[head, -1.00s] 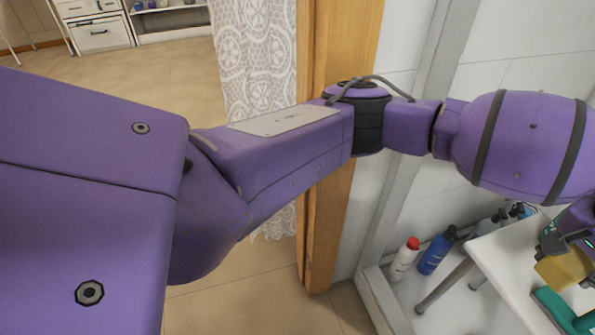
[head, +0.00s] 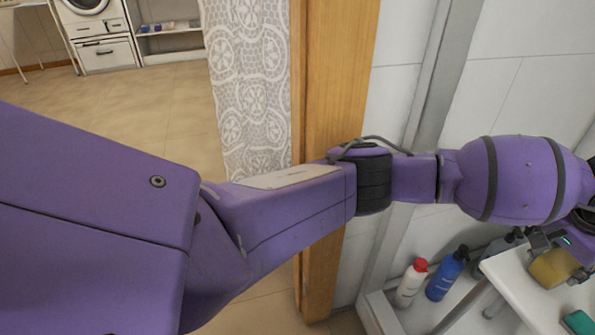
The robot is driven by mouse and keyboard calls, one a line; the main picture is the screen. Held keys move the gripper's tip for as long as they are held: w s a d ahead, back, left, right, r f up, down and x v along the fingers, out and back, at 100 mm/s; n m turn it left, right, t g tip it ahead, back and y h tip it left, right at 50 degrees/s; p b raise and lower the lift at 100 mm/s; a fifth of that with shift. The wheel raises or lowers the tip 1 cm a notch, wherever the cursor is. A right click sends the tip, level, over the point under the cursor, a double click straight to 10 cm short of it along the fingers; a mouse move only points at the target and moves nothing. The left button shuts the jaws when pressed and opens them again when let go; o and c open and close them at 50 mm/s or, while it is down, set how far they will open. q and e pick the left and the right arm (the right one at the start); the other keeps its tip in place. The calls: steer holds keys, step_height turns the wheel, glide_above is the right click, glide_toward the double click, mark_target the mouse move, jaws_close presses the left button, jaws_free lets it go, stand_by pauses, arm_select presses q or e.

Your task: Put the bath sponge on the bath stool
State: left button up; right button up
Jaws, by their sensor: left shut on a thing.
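The yellow bath sponge (head: 551,270) is between the fingers of my left gripper (head: 561,256) at the right edge of the head view. My left gripper is shut on it. The white bath stool (head: 519,291) is at the lower right, partly cut off by the frame. The sponge is over the stool's top, near its back part; I cannot tell whether it touches the surface. My right gripper is not in view.
A green item (head: 579,322) lies on the stool near the sponge. A white bottle with a red cap (head: 411,285) and a blue bottle (head: 446,275) stand beside the stool. A wooden post (head: 337,110) and lace curtain (head: 250,80) stand behind my left arm.

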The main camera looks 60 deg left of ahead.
arm_select(q)
steer(key=shift+f, duration=0.5)
steer(key=shift+r, duration=0.15)
steer(key=o, duration=1.3)
steer(key=shift+c, duration=0.2)
